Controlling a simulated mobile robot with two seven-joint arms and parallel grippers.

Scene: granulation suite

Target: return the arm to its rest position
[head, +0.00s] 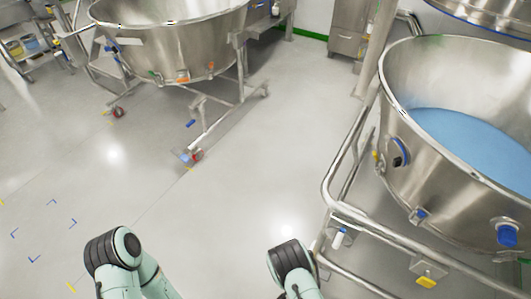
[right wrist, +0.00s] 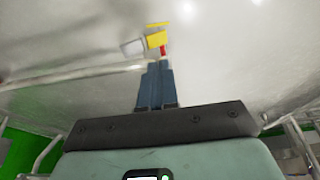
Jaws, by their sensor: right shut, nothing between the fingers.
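My right gripper (right wrist: 157,66) shows in the right wrist view with its two dark blue-grey fingers side by side and closed, nothing between them. A small yellow, red and white fitting shows just past the fingertips, against a pale metal surface; I cannot tell whether they touch. In the head view, pale green and black links of both my arms come in at the bottom edge. Neither gripper shows there, and my left gripper is out of view.
A large steel bowl (head: 400,80) holding blue material (head: 465,138) stands on a tubular frame (head: 335,190) at right, close to my right arm. Another steel bowl (head: 170,50) on a wheeled frame stands at upper left. The grey floor (head: 240,190) between them is clear.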

